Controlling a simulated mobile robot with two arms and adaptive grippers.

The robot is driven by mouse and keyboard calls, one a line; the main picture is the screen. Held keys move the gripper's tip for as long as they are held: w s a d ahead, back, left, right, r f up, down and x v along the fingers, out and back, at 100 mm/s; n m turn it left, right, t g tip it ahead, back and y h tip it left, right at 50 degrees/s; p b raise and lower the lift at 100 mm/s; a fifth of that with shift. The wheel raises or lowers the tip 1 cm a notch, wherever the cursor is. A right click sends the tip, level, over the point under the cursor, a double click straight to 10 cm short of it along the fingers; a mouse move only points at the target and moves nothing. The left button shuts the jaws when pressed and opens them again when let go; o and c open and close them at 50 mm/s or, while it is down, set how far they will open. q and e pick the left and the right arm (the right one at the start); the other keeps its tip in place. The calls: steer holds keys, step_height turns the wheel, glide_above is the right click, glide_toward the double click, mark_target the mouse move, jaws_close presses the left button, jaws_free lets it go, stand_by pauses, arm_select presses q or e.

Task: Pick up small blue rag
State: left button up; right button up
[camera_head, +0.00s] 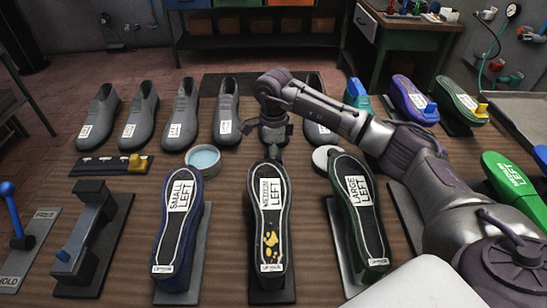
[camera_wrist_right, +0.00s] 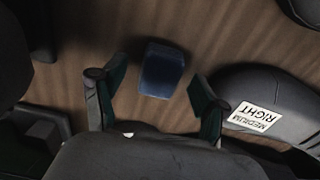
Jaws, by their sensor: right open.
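The small blue rag (camera_wrist_right: 162,68) is a dark blue, folded block lying on the brown table in the right wrist view. It lies just ahead of and between the two spread fingers of my right gripper (camera_wrist_right: 155,88), apart from both. In the head view my right gripper (camera_head: 272,133) reaches down at the middle of the row of grey shoes, behind the MEDIUM LEFT sole. The rag is hidden there by the gripper. My left gripper is not in view.
A grey shoe labelled MEDIUM RIGHT (camera_wrist_right: 275,92) stands close to the right finger. In the head view, grey shoes (camera_head: 181,118) flank the gripper. A bowl with pale blue contents (camera_head: 203,160) and the MEDIUM LEFT sole (camera_head: 269,205) stand nearer.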

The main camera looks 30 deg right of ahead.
steer(key=shift+f, duration=0.5)
steer(key=c, duration=1.2)
steer(key=shift+o, duration=0.2)
step_height(320, 180, up, 10)
steer(key=shift+r+b, duration=0.1)
steer(key=shift+b, duration=0.95)
